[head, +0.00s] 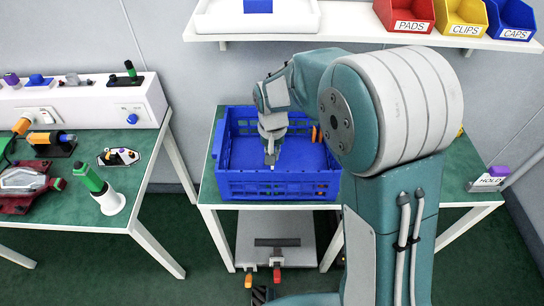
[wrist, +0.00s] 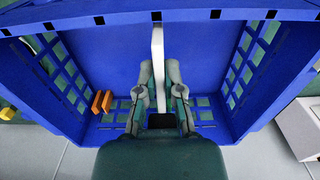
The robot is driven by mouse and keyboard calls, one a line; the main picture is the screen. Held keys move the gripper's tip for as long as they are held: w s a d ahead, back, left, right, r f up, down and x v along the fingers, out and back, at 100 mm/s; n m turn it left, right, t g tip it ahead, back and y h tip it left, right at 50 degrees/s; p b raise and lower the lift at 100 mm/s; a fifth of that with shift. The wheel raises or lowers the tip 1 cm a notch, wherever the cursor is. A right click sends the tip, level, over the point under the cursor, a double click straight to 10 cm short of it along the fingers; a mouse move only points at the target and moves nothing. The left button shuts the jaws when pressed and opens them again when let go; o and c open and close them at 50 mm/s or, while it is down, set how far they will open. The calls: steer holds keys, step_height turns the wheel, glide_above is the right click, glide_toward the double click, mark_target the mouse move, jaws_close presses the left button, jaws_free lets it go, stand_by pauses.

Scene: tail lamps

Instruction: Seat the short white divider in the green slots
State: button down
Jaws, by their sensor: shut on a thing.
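The short white divider is a thin white panel seen almost edge-on in the wrist view (wrist: 158,45). My gripper (wrist: 159,72) is shut on it, with one finger on each side. In the head view my gripper (head: 270,150) points down into the blue crate (head: 265,190), over its middle. In the wrist view the divider's far end lies close to the crate wall at the top of the picture; I cannot tell whether it touches. Two orange slot pieces (wrist: 101,101) stand inside the crate along one side. I cannot make out the green slots in either view.
The crate stands on a green-topped table (head: 460,170). Above it, a white shelf (head: 350,25) carries red, yellow and blue bins and a white tray. A workbench (head: 95,200) with tools and lamps stands left.

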steer(key=shift+f, duration=1.6)
steer(key=shift+f, duration=1.15)
steer(key=c, duration=0.7)
jaws_free()
step_height(320, 180, up, 12)
steer(key=shift+f, duration=0.1)
